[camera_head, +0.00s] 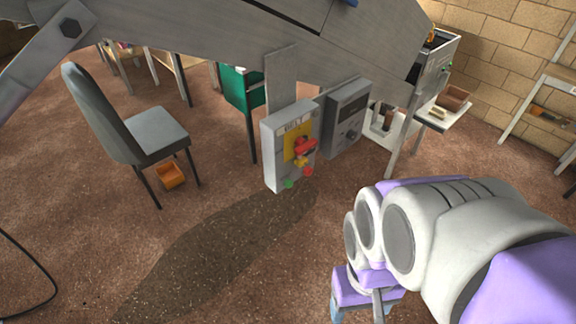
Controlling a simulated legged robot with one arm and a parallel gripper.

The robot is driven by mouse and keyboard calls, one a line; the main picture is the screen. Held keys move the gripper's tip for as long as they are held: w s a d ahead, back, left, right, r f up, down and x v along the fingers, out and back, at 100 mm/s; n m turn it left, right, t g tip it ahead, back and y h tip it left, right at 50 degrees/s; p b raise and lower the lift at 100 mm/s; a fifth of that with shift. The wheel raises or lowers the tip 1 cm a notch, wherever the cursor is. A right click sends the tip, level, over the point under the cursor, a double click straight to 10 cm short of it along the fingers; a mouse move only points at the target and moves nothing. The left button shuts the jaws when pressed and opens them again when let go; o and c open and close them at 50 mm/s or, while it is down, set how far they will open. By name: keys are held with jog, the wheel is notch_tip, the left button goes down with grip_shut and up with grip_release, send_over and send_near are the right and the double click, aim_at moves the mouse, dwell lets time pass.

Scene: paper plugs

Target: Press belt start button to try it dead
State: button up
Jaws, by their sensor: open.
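A pale grey control box (275,153) with a label that seems to read "BELT" hangs under the grey metal frame, near the picture's middle. A green button (288,184) sits at its lower left and a red button (308,172) at its lower right. Above them is a yellow plate (290,148) with a red switch handle (304,149); small parts on the handle are too small to make out. My gripper (359,308) is open, low in the picture, below and right of the box and apart from it. Its tips are partly cut off by the bottom edge.
A darker grey box (346,118) with a knob hangs right of the control box. The metal frame (200,35) spans the top. A grey chair (158,128) stands left, with an orange bin (171,175) beneath. A dark floor patch (215,245) lies in front; the floor there is clear.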

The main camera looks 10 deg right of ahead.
jog(key=shift+c, duration=0.3)
grip_shut()
dwell(0.6)
dwell(1.0)
